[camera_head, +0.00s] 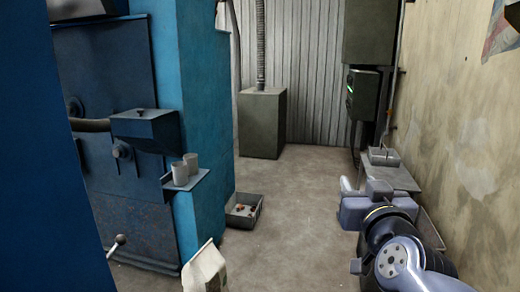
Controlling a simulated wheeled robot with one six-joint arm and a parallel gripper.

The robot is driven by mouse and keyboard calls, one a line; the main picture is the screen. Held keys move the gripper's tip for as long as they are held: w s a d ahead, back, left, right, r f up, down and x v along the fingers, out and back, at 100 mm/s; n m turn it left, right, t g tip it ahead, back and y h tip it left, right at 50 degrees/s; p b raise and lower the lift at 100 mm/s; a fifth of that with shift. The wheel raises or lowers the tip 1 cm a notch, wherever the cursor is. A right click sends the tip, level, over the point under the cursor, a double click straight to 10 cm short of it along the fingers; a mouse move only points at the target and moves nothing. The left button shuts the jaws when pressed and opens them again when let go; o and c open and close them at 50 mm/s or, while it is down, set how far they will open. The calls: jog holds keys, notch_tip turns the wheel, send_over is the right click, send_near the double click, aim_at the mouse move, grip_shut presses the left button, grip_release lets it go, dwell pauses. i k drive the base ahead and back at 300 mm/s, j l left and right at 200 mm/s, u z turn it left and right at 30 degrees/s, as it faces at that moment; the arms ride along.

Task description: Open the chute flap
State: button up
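A blue machine fills the left side of the head view, with a dark blue hopper-like box (148,128) on its front. I cannot tell for sure which part is the chute flap. My gripper (347,186) is at the right, pointing away from me, well apart from the machine. Its fingers are mostly hidden behind its own body, so I cannot tell whether it is open or shut. I see nothing held in it.
Two grey cups (185,168) stand on a small blue shelf (188,190) on the machine. A metal tray (245,211) with small bits lies on the floor, and a pale bag (204,268) stands nearer. The middle floor (295,215) is clear.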

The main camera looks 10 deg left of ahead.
aim_at(142, 111)
jog(key=i+u, duration=0.25)
jog(key=i, duration=0.3)
jog(key=i+l+u, duration=0.1)
jog(key=i+u, duration=0.15)
jog(key=i, duration=0.3)
jog(key=i+l+u, duration=0.3)
jog(key=i, duration=0.25)
jog(key=i+j+u, duration=0.2)
jog(key=i+u, duration=0.15)
jog(key=i+j+u, duration=0.15)
jog(key=i+u, duration=0.55)
jog(key=i+j, duration=0.15)
jog(key=i, duration=0.35)
